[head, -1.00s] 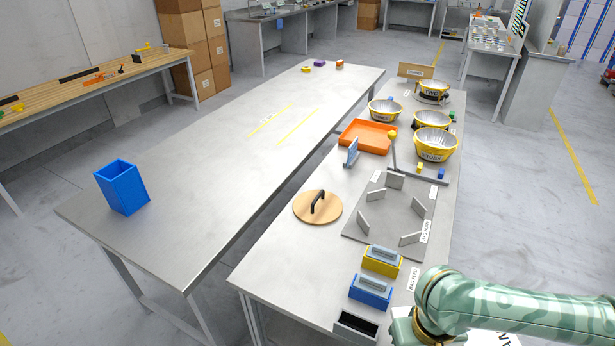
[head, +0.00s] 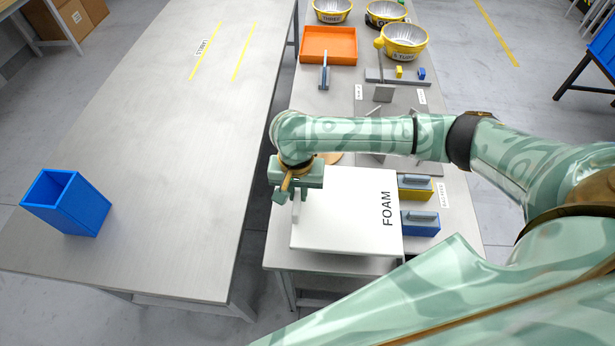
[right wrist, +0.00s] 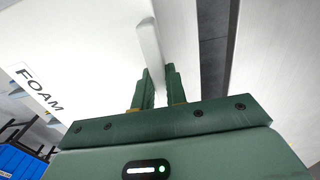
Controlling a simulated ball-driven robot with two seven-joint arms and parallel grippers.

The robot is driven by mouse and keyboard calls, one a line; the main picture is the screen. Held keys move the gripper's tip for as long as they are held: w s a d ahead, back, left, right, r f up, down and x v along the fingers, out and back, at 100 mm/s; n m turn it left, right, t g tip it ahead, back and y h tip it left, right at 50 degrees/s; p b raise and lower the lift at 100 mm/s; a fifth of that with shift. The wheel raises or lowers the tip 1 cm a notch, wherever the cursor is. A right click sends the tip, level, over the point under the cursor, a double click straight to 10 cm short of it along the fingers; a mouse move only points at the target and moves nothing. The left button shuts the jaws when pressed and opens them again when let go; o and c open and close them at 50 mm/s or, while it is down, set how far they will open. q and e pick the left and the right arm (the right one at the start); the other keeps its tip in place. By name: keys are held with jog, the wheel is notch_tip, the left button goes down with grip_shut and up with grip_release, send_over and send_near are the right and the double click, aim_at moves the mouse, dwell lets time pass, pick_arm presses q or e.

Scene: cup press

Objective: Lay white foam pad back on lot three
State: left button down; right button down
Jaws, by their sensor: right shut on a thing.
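The white foam pad (head: 345,212), marked FOAM, shows flat in the head view over the near end of the right-hand table. My right gripper (head: 297,197) is at its left side, shut on a pale upright tab of the pad. In the right wrist view the tab stands between the two fingers (right wrist: 159,88), and the white pad (right wrist: 85,45) fills much of the left. I cannot tell the pad's exact height over the table. A yellow-rimmed metal bowl labelled THREE (head: 332,10) stands at the far end, cut by the top edge. My left gripper is not in view.
More yellow-rimmed bowls (head: 404,42) and an orange tray (head: 328,44) stand farther back. Yellow (head: 415,189) and blue (head: 420,223) blocks sit right of the pad. The left table (head: 165,150) is mostly clear, with a blue bin (head: 67,202). My arm hides part of the grey fixture plate.

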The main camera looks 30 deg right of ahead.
notch_tip(320, 180, down, 9)
jog(key=b, duration=0.4)
jog(key=shift+s+b, duration=0.1)
jog(key=shift+b, duration=0.25)
jog(key=c, duration=1.4)
grip_release()
jog(key=shift+c, duration=0.2)
